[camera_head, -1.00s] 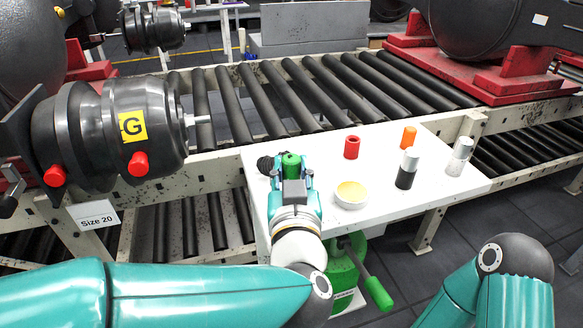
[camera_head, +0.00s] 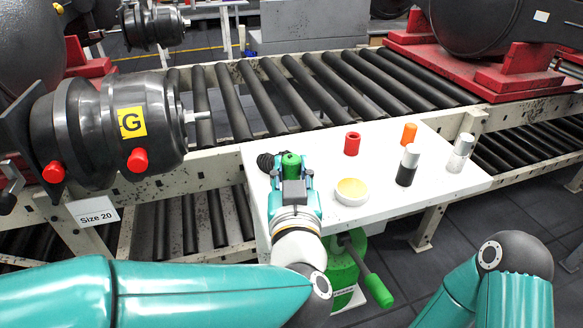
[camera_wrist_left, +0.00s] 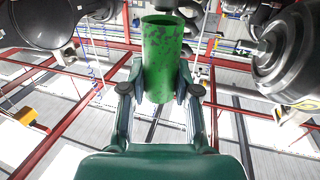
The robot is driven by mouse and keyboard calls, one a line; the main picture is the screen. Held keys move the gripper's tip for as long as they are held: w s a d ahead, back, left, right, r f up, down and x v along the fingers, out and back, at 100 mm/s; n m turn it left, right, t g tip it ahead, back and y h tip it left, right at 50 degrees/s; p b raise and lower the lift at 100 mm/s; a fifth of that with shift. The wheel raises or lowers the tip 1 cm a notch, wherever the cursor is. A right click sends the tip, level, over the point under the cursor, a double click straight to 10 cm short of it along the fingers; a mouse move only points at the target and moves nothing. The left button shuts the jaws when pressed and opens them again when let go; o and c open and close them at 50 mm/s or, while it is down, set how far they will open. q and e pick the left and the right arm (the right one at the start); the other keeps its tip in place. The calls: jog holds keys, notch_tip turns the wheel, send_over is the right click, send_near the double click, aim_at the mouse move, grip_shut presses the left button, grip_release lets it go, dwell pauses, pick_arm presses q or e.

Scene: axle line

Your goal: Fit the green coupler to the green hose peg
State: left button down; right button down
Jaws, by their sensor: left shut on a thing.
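The green coupler (camera_head: 291,160) is a short green cylinder over the left end of the white table. My left gripper (camera_head: 291,178) is shut on it, with a finger on either side. In the left wrist view, the coupler (camera_wrist_left: 162,55) stands up between the fingers of my left gripper (camera_wrist_left: 162,88), and its round open end shows at the top. I cannot make out a green hose peg for certain. My right gripper is out of view; only part of that arm shows at the lower right.
A white table (camera_head: 228,202) holds a red cylinder (camera_head: 352,145), an orange cylinder (camera_head: 409,134), a yellow-filled bowl (camera_head: 352,191) and two bottles (camera_head: 406,170) (camera_head: 460,154). A dark axle housing marked G (camera_head: 105,130) stands left. Black rollers (camera_head: 300,92) run behind.

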pick_arm(q)
jog(key=shift+f+b, duration=1.3)
jog(key=shift+f, duration=0.5)
jog(key=shift+f, duration=0.1)
jog(key=c, duration=0.8)
grip_release()
jog(key=shift+o, duration=0.2)
notch_tip(320, 180, up, 10)
jog(key=shift+f, duration=0.1)
